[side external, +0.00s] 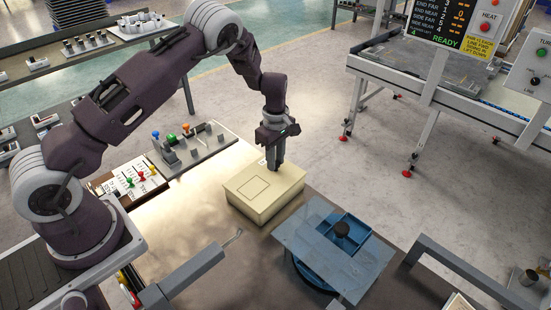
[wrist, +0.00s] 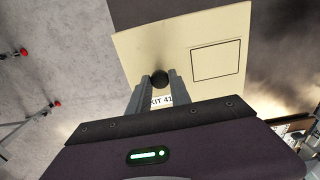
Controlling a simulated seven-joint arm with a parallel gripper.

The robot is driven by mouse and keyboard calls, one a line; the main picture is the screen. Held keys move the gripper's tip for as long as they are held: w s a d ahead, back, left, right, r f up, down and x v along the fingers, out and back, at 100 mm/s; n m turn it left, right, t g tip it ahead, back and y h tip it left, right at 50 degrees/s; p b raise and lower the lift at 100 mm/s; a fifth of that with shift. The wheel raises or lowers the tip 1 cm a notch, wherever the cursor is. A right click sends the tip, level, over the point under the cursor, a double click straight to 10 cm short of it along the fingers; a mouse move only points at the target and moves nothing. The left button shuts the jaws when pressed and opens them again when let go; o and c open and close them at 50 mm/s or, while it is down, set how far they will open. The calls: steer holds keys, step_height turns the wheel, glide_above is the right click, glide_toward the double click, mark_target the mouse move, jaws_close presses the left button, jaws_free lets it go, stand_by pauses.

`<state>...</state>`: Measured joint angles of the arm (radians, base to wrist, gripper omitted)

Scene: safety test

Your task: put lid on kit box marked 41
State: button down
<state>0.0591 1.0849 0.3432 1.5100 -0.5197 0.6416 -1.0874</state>
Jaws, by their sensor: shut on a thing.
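A cream kit box (side external: 268,208) stands on the table with a cream lid-like top (side external: 258,184) that bears a rectangular outline. In the wrist view this cream top (wrist: 140,50) has a "KIT 41" label (wrist: 162,101) beside a round black knob (wrist: 159,77). My gripper (side external: 276,168) is at the far edge of the box top, pointing down. In the wrist view my gripper (wrist: 162,80) is shut on the black knob. The fingers partly hide the label. I cannot tell whether the top is fully seated on the box.
A grey bar (side external: 190,278) lies at the front. Bare table (side external: 180,225) shows left of the box.

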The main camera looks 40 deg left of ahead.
stand_by(0.3)
steer(key=c, duration=0.6)
jaws_free()
steer(key=shift+r, duration=3.45)
